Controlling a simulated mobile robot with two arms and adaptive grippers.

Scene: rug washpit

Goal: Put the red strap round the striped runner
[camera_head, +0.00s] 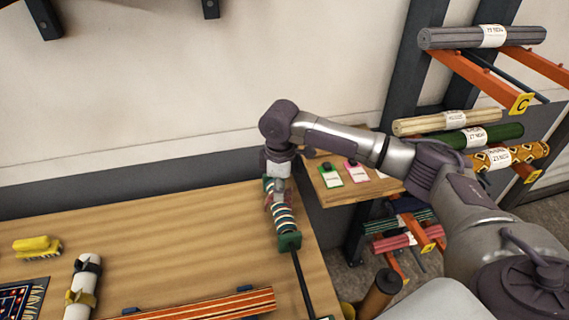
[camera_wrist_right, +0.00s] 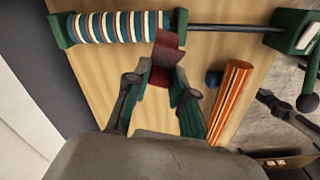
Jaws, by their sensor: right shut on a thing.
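The red strap (camera_wrist_right: 168,48) is a dark red band between my right gripper's (camera_wrist_right: 164,66) fingertips. The spool also shows in the wrist view (camera_wrist_right: 115,27). Whether the strap touches the spool I cannot tell. My left gripper is not in view.
A dark rod (camera_head: 303,287) runs from the spool toward the front. A rack with several rolls (camera_head: 483,38) stands right. The middle of the table is clear.

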